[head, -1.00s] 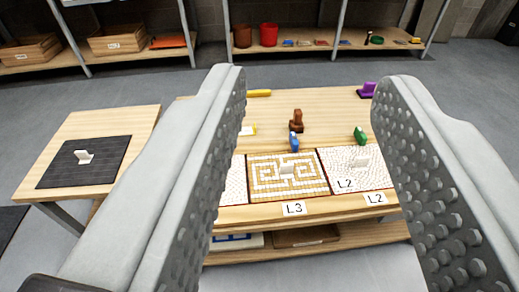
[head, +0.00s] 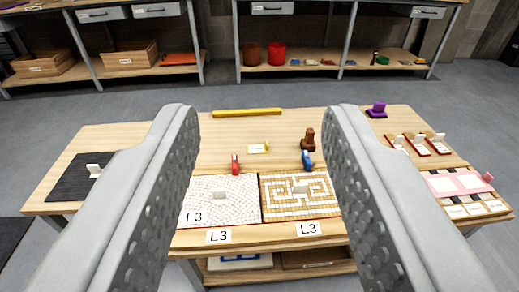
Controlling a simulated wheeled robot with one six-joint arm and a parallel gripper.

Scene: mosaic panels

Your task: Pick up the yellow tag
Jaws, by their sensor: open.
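The yellow tag (head: 258,148) is a small flat card with a pale middle and a yellow edge. It lies on the wooden table (head: 225,135), behind the white mosaic panel, and shows in the gap between my fingers in the head view. My gripper (head: 262,115) is open and empty, with one grey studded finger at each side. It is nearer to the camera than the tag and apart from it. The fingers hide parts of the table at left and right.
A white mosaic panel (head: 222,210) and a maze panel (head: 285,207) lie at the front. A red clip (head: 235,165), blue clip (head: 307,160), brown stamp (head: 308,140) and yellow bar (head: 247,112) surround the tag. A purple stamp (head: 377,110) stands back right. Bare wood surrounds the tag.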

